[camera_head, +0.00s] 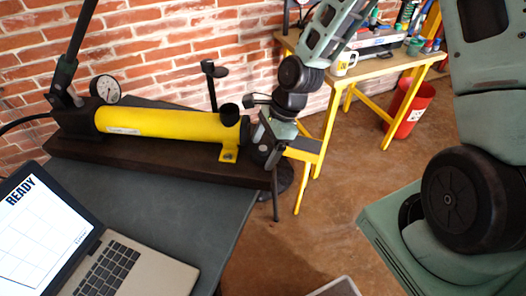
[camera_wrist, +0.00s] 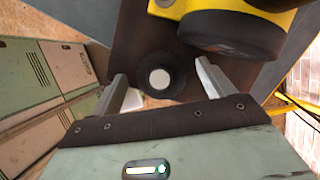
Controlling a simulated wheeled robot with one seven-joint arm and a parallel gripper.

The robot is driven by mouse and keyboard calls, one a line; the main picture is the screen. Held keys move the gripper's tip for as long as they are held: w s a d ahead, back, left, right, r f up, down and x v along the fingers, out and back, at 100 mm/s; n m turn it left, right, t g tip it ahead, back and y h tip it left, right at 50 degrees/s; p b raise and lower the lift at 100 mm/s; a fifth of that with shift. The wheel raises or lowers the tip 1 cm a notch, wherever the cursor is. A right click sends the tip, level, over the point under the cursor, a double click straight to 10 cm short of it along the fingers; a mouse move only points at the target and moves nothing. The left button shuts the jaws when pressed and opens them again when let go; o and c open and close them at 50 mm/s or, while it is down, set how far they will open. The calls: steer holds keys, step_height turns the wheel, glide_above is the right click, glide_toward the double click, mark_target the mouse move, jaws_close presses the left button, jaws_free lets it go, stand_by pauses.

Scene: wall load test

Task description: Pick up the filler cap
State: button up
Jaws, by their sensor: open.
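A small round black piece with a pale centre (camera_wrist: 158,78), which I take to be the filler cap, shows in the wrist view against the dark brown base board. It stands just off the black end of the yellow pump cylinder (camera_head: 160,123). My gripper (camera_wrist: 161,72) is open, with one finger on each side of the cap in the picture; contact is not visible. In the head view my gripper (camera_head: 268,157) is at the right end of the base board (camera_head: 150,163) and hides the cap there.
The yellow cylinder's black end (camera_wrist: 232,35) is close beyond my right finger. A gauge (camera_head: 105,88) and lever stand at left. A laptop (camera_head: 130,270) lies on the dark table (camera_head: 205,215). A bench with a mug (camera_head: 343,63) and a red bin (camera_head: 412,110) are behind.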

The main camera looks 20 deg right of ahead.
steer(key=c, duration=1.1)
steer(key=shift+o, duration=0.2)
